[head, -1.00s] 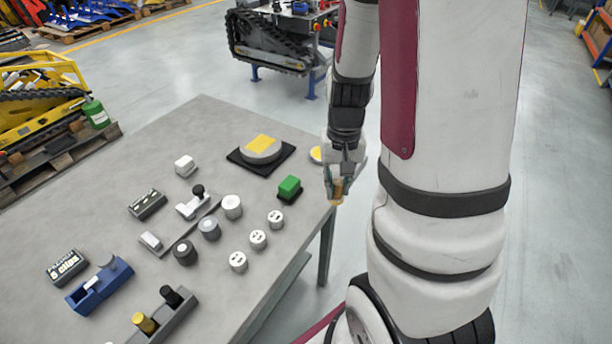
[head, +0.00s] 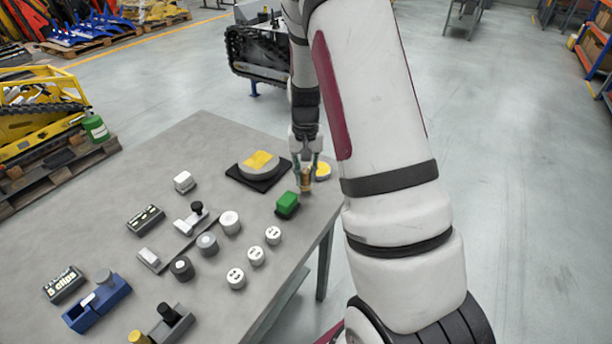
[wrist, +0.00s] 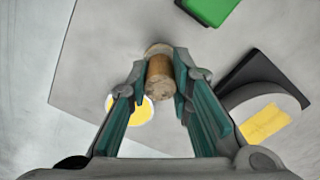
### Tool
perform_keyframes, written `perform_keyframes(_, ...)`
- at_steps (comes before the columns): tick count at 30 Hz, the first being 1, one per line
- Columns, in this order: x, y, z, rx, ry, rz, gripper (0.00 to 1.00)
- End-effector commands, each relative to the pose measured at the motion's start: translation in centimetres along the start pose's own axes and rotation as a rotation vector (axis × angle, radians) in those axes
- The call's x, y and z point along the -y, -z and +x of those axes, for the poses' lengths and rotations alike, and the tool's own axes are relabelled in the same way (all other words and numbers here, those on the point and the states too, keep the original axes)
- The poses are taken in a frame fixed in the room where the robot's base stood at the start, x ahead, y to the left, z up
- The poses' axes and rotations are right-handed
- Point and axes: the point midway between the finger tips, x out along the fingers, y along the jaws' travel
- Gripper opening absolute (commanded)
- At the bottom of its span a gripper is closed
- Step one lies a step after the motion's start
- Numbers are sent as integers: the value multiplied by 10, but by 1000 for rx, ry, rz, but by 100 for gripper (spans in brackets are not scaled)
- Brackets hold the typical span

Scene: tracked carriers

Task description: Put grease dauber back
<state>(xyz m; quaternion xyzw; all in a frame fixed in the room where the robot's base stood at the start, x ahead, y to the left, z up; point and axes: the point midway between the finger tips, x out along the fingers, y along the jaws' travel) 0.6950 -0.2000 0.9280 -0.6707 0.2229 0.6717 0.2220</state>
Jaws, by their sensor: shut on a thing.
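My gripper (head: 306,172) is shut on the grease dauber (wrist: 160,75), a short tan-brown cylinder, and it also shows in the head view (head: 306,186). The gripper (wrist: 160,85) holds it near the table's far right corner. Just beside it in the head view is a small pale round dish with yellow inside (head: 322,171). In the wrist view the same dish (wrist: 130,112) is partly hidden by a finger. A grey round block with a yellow patch (head: 258,165) sits on a black square pad (head: 237,172) to the left. I cannot tell the dauber's height above the table.
A green block on a dark base (head: 287,204) stands close to the gripper. Several white and grey round pieces (head: 255,256) stand nearer, with a blue holder (head: 98,303) at lower left. The grey tabletop (head: 195,140) is clear toward the back.

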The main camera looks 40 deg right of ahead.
Motion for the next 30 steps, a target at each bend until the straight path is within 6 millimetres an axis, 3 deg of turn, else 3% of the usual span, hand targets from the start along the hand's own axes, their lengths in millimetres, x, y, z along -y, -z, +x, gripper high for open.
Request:
perform_keyframes(3, 0, 0, 12, 1, 0, 0, 0)
perform_keyframes(14, 0, 0, 16, -1, 0, 0, 0)
perform_keyframes(15, 0, 0, 16, -1, 0, 0, 27)
perform_keyframes(17, 0, 0, 15, -1, 0, 0, 40)
perform_keyframes(30, 0, 1, 6, -3, 1, 0, 40)
